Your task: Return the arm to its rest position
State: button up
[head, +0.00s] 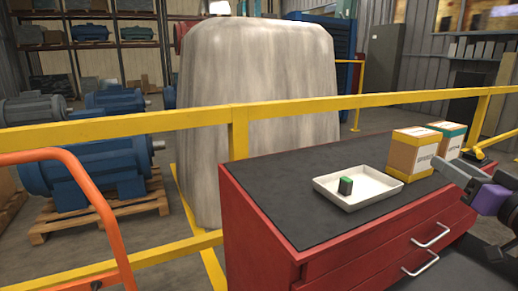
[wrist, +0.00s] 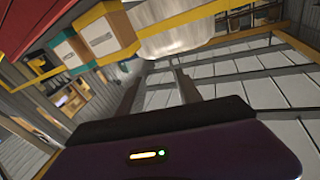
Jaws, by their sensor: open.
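My gripper (wrist: 158,88) shows in the wrist view with its two dark fingers apart and nothing between them. In the head view, part of my arm with a purple section (head: 490,199) is at the right edge, beside the right end of the red cabinet (head: 262,235). The dark fingers there point left, near the boxes in the picture; whether they are above the cabinet top is hard to tell. A small green and black block (head: 345,186) stands in a white tray (head: 372,200) on the cabinet's dark top, well away from my gripper.
A box with a yellow top (head: 410,155) and a box with a teal top (head: 447,138) stand behind the tray. A yellow rail (head: 238,135) runs behind the cabinet, with a large covered shape (head: 260,70) beyond. An orange tube rail (head: 95,195) is at left.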

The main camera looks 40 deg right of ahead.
jog(key=w+a+f+m+h, duration=0.1)
jog(key=w+a+f, duration=0.1)
jog(key=a+f, duration=0.7)
jog(key=w+a+f+m+h, duration=0.1)
jog(key=w+a+f, duration=0.1)
jog(key=a+f, duration=0.7)
jog(key=s+a+f+n+y, duration=0.3)
jog(key=s+a+f+y, duration=0.1)
jog(key=a, duration=0.4)
jog(key=s+a+f+n+y, duration=0.4)
jog(key=a, duration=0.4)
jog(key=s+a+f+n+g+y, duration=0.1)
jog(key=s+a+f+n+y, duration=0.2)
jog(key=a, duration=0.5)
jog(key=shift+s+a+f+y, duration=0.25)
jog(key=shift+s+f+y, duration=0.55)
jog(key=shift+s+f, duration=0.05)
jog(key=shift+c, duration=0.5)
